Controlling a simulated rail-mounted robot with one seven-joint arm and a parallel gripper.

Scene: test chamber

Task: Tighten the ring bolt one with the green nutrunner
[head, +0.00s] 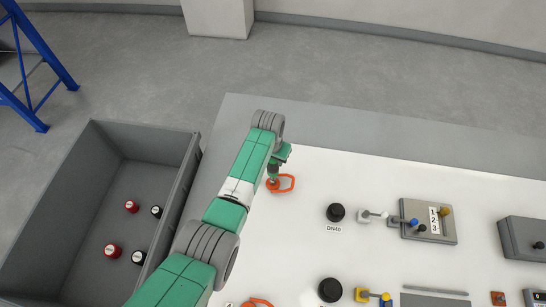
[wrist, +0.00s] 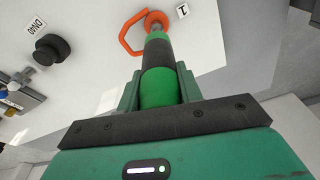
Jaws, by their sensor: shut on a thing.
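My gripper (wrist: 158,92) is shut on the green nutrunner (wrist: 158,52), a cylinder with green and black bands. In the wrist view the tool's narrow tip points at the orange head of ring bolt one (wrist: 127,36), beside a label reading 1 (wrist: 182,13). The tip overlaps the bolt head in the picture; I cannot tell how firmly it is seated. In the head view, my gripper (head: 279,158) and the nutrunner (head: 273,172) are over the orange ring bolt (head: 287,183), near the left edge of the white panel. My arm partly covers the panel's left side.
A grey bin (head: 177,190) on the left holds several red and black round items. A black DN40 knob (head: 335,212), a numbered grey plate (head: 436,222) and another orange ring (head: 258,303) are on the panel. A blue frame (head: 40,60) stands at far left.

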